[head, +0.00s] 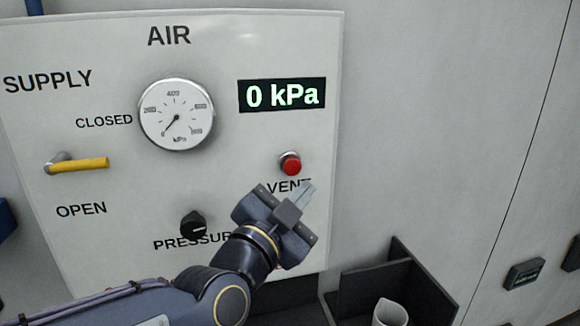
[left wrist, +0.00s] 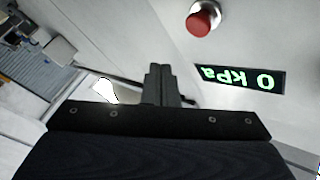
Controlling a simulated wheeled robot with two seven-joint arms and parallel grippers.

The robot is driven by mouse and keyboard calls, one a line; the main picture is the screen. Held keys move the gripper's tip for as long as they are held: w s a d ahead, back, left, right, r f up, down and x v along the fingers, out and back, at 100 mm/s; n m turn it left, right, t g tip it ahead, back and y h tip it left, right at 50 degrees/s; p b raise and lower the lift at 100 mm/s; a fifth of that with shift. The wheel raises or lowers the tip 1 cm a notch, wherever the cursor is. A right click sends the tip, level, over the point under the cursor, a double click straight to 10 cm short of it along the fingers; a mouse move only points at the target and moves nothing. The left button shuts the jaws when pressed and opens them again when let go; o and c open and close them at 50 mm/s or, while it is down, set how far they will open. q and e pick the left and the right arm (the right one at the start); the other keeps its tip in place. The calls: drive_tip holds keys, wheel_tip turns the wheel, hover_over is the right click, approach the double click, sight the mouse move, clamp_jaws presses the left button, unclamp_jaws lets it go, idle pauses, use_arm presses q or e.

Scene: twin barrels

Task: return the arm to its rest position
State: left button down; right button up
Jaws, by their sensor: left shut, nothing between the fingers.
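My left arm comes in from the lower left in the head view. Its gripper (head: 307,190) is shut and empty, in front of the panel just below and right of the red vent button (head: 291,163). In the left wrist view the closed fingers (left wrist: 161,75) point up the picture, and the red button (left wrist: 203,19) is to their right. I cannot tell the exact gap between fingertips and panel. My right gripper is not in view.
The white AIR panel (head: 215,50) carries a gauge (head: 176,114), a display reading 0 kPa (head: 282,95), a yellow supply lever (head: 80,165) and a black pressure knob (head: 193,225). A dark open bin (head: 425,270) holding a pale cup (head: 390,313) stands at lower right.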

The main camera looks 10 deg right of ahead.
use_arm(q)
drive_tip(key=s+a+f+n+g+y, duration=0.1)
drive_tip(key=a+f+n+y, duration=0.3)
drive_tip(key=a, duration=0.6)
drive_tip(key=s+a+f+n+g+y, duration=0.15)
drive_tip(key=a+f+n, duration=0.25)
drive_tip(key=a+f, duration=0.45)
drive_tip(key=s+a+f+n+g+y, duration=0.2)
drive_tip(key=s+a+f+n+g, duration=0.1)
drive_tip(key=s+a+f+n, duration=0.2)
drive_tip(key=s+a+f+n+g+y, duration=0.2)
drive_tip(key=s+a+f, duration=0.6)
drive_tip(key=s, duration=0.4)
drive_tip(key=a+n+g, duration=0.1)
drive_tip(key=n, duration=0.1)
drive_tip(key=shift+s+f+n, duration=0.3)
drive_tip(key=shift+f+n, duration=0.1)
drive_tip(key=shift+w, duration=0.1)
